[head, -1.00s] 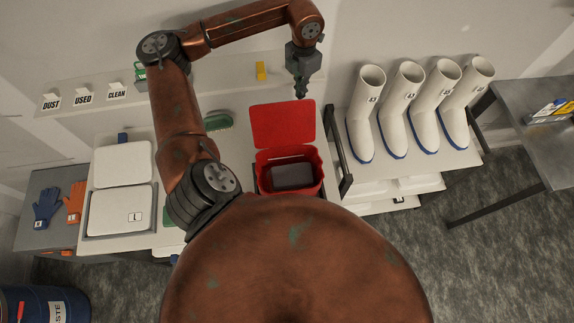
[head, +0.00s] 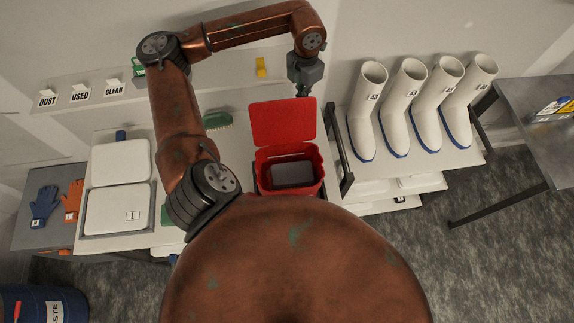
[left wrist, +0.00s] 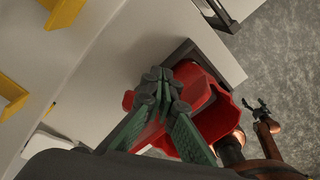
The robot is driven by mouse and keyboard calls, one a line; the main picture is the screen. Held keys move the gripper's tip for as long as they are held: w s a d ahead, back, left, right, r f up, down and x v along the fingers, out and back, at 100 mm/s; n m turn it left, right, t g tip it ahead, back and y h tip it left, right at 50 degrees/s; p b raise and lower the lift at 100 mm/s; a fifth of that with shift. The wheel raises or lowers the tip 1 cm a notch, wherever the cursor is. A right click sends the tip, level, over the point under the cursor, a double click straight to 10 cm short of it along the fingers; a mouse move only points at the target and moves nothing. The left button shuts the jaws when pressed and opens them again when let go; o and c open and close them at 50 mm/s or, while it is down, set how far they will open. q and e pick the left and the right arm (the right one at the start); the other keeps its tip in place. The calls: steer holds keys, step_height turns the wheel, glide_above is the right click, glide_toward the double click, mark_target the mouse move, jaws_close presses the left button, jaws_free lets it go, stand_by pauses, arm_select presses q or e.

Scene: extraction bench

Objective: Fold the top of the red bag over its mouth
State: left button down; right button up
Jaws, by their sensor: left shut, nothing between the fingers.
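The red bag (head: 262,178) stands open on the bench in the head view, with a dark grey block (head: 292,174) inside. Its top flap (head: 283,122) stands up at the back of the mouth. My left gripper (head: 305,97) is just behind the flap's upper right corner, its fingertips partly hidden by it. In the left wrist view the left gripper (left wrist: 162,88) is shut and empty, in front of the red bag (left wrist: 212,120); I cannot tell if it touches the flap. My right gripper (left wrist: 257,104) shows small in the left wrist view, fingers apart, away from the bag.
Several white boots (head: 365,115) stand on a rack right of the bag, beside a dark rail (head: 338,150). White lidded trays (head: 118,208) and gloves (head: 43,203) lie at left. A green brush (head: 218,121) lies behind my left arm. A labelled shelf (head: 190,82) runs along the wall.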

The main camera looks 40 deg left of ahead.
mark_target(305, 118)
arm_select(q)
steer(key=shift+s+d, duration=0.8)
steer(key=shift+d, duration=0.25)
steer(key=shift+s+d, duration=0.8)
steer(key=shift+d, duration=0.2)
steer(key=s+d+b, duration=0.1)
steer(key=s+d, duration=0.5)
steer(key=d, duration=0.2)
steer(key=shift+s+d, duration=0.15)
steer(key=shift+s, duration=0.2)
step_height(305, 118, up, 7)
steer(key=p, duration=0.3)
